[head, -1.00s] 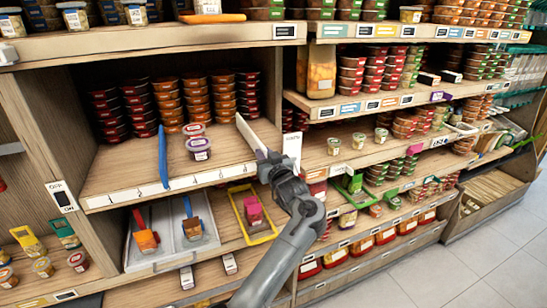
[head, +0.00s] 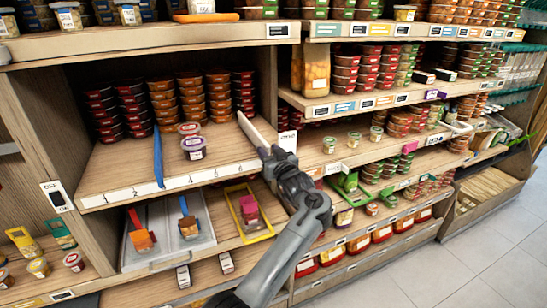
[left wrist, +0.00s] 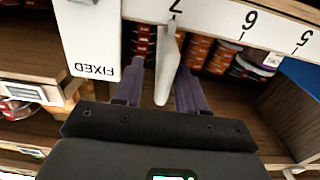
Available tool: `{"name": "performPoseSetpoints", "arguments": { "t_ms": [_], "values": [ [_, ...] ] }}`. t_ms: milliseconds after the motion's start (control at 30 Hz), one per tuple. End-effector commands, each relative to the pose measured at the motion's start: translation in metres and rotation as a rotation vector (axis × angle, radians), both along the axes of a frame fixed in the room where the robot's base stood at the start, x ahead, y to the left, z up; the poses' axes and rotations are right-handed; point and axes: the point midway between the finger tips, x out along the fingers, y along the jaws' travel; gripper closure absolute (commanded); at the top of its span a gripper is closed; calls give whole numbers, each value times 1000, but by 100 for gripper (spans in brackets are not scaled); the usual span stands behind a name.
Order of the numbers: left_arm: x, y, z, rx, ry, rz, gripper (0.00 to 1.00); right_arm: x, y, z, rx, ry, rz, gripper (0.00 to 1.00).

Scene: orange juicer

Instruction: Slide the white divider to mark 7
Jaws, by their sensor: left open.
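The white divider (head: 256,133) stands upright on the middle shelf, its front end at the numbered strip (head: 180,182). In the left wrist view, which is upside down, the divider (left wrist: 169,68) lines up closely with mark 7 (left wrist: 176,8); marks 6 (left wrist: 249,20) and 5 (left wrist: 304,38) are to its right. My left gripper (head: 270,154) is at the divider's front end. Its purple fingers (left wrist: 157,90) are open on either side of the divider, with a clear gap on the picture's left; contact on the other side cannot be told. My right gripper is not in view.
A white panel marked FIXED (left wrist: 92,40) stands close beside mark 7. A blue divider (head: 158,160) stands farther left on the shelf. Small tubs (head: 194,148) and stacked containers (head: 190,98) stand between the dividers. A tray with scoops (head: 165,243) is below.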

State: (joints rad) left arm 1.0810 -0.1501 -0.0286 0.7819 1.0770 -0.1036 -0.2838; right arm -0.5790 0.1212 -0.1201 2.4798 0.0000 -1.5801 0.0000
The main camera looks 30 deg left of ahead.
Motion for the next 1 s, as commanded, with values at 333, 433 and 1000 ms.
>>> {"name": "performPoseSetpoints", "arguments": {
  "t_ms": [333,433,1000],
  "values": [
    [-24,-34,-1,-2,-1,-5,60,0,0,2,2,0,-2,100],
    [-35,-49,-1,-3,0,-5,60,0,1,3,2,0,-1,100],
    [-64,-87,-1,-1,2,-3,60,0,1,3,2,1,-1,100]
  ]
}}
